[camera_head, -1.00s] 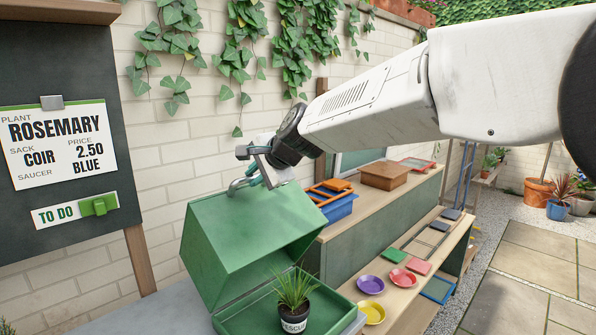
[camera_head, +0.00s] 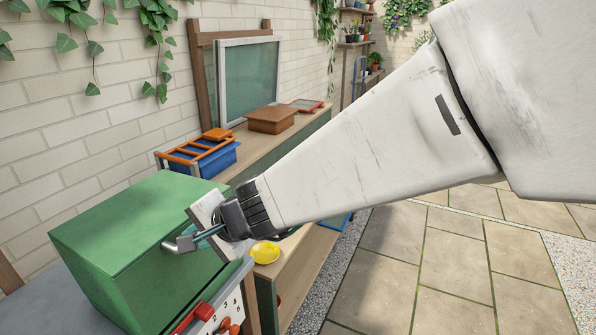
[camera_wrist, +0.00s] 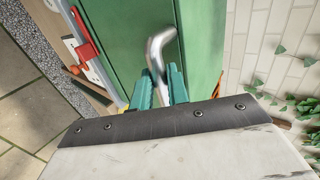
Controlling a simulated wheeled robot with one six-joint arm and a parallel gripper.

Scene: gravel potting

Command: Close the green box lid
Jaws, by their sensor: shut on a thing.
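The green box (camera_head: 100,275) stands on a grey surface at the lower left of the head view. Its green lid (camera_head: 140,220) is down over the box, and the plant inside is hidden. A metal handle (camera_head: 180,244) sticks out from the lid's front. My gripper (camera_head: 205,236) is at the handle, shut on it. In the wrist view the teal fingers of my gripper (camera_wrist: 160,88) close around the lower end of the bent handle (camera_wrist: 157,50), against the green front of the box (camera_wrist: 130,30). Whether the lid's edge is fully flush cannot be told.
A panel with a red lever (camera_head: 195,318) and numbers is below the box front. Paving to the right is clear.

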